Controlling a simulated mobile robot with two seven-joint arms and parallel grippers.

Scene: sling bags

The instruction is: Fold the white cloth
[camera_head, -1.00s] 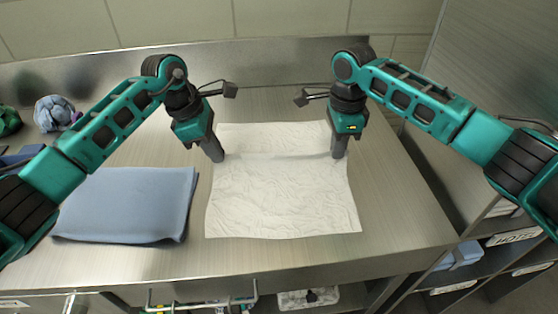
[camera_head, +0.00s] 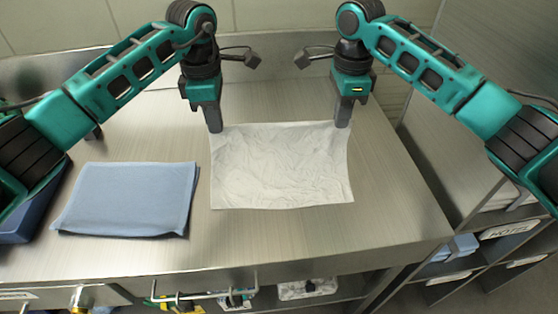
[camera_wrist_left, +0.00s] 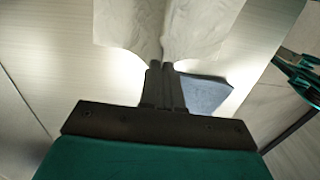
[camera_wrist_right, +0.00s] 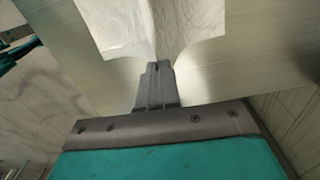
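The white cloth (camera_head: 282,170) is wrinkled and spread out on the metal counter in the head view. My left gripper (camera_head: 216,130) is at its far left corner, and my right gripper (camera_head: 343,125) is at its far right corner. The left wrist view shows the cloth (camera_wrist_left: 150,25) gathered to a point at the shut fingertips (camera_wrist_left: 163,66). The right wrist view shows the cloth (camera_wrist_right: 150,25) pinched the same way between the shut fingertips (camera_wrist_right: 158,66). The far edge runs between the two grippers. Whether the far edge is raised is hard to tell.
A flat blue folded cloth (camera_head: 127,198) lies on the counter left of the white cloth. A dark blue bin (camera_head: 35,210) stands at the left edge. The counter (camera_head: 390,205) is clear to the right. Shelves with a labelled edge (camera_head: 510,229) stand at the right.

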